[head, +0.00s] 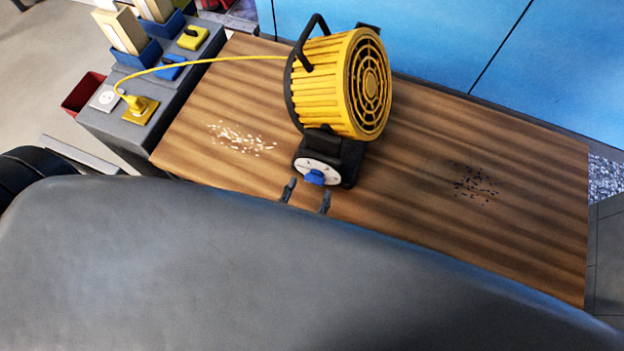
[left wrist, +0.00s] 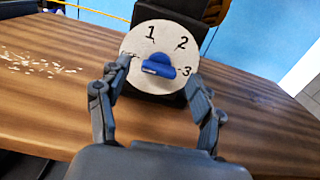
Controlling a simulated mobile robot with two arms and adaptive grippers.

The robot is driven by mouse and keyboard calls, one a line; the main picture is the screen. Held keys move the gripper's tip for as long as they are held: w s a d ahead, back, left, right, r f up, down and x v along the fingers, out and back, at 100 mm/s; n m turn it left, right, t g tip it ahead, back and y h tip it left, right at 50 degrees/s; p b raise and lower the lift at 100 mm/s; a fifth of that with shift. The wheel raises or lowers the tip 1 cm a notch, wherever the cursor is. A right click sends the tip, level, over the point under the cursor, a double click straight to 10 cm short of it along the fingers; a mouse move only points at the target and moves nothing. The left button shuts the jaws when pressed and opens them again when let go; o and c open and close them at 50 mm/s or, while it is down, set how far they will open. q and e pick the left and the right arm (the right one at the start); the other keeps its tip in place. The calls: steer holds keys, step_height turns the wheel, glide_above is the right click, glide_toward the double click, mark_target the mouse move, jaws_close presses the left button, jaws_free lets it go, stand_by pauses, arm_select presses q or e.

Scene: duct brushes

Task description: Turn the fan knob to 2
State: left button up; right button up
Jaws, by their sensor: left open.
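The fan (head: 338,85) is a yellow ribbed drum with a black handle, on a black base on the wooden table. On its base is a round white dial (head: 318,170) with a blue knob (head: 314,178). In the left wrist view the dial shows 1, 2 and 3, and the knob (left wrist: 158,66) lies nearly level, with a pale mark toward its left end. My left finger covers the dial's left edge. My left gripper (head: 307,191) is open, its fingers either side of the knob and apart from it. My right gripper is not in view.
A yellow cord runs from the fan to a yellow plug (head: 138,105) on the grey side unit. White bits (head: 240,137) and dark bits (head: 475,184) lie scattered on the table (head: 410,200). My grey arm fills the front. A blue panel (head: 430,40) stands behind.

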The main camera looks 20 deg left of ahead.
mark_target(315, 178)
arm_select(q)
steer(key=shift+w, duration=1.25)
steer(key=c, duration=1.1)
steer(key=shift+c, duration=0.2)
